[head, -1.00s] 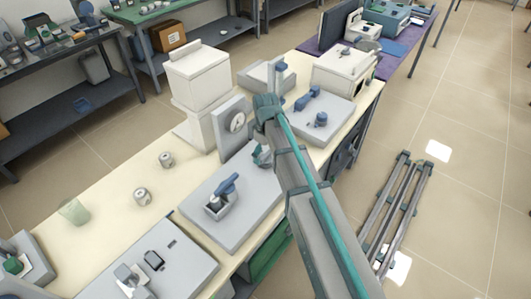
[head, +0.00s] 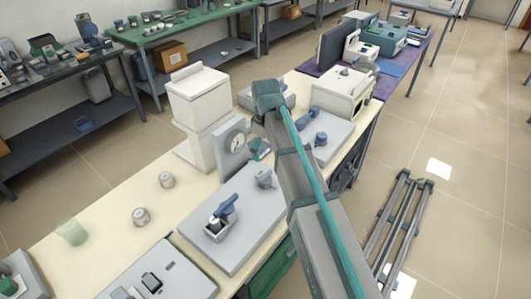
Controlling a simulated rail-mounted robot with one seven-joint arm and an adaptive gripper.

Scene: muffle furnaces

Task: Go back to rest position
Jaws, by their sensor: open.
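My arm reaches up from the lower right and bends at a grey and teal joint. A small teal and grey piece at the left edge of the arm, which appears to be my gripper (head: 259,150), shows over the bench beside the dial of a white furnace (head: 198,95). It is open, with nothing seen held in it. Its fingers are small and partly hidden by my arm. Under it lies a grey plate (head: 250,228) with a small box with a blue handle (head: 220,220) and a grey piece (head: 265,180).
The cream bench (head: 110,235) carries two small metal jars (head: 141,216) and a translucent beaker (head: 72,232). A second white furnace (head: 341,92) stands behind my arm. Grey rails (head: 405,225) lie on the floor at right. Open floor extends at the far right.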

